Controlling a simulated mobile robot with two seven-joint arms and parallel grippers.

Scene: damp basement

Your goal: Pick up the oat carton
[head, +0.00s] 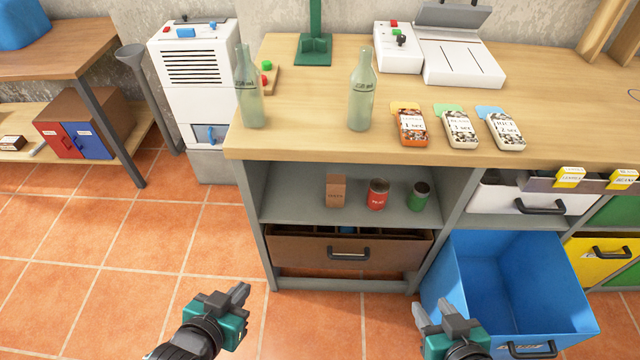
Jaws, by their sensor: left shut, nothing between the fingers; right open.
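A small brown carton (335,191), which looks like the oat carton though its label is too small to read, stands upright on the open grey shelf under the workbench top. It is left of a red can (377,194) and a green can (418,195). My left gripper (241,292) is shut and empty over the tiled floor, in front of and to the left of the shelf, well apart from the carton. My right gripper (434,312) is open and empty at the bottom of the view, in front of the blue bin.
The wooden worktop (300,140) overhangs the shelf and carries two glass bottles (361,95) and several labelled packs. A brown drawer (345,255) is below the shelf. A blue bin (575,265) juts out at right. Floor at left is clear.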

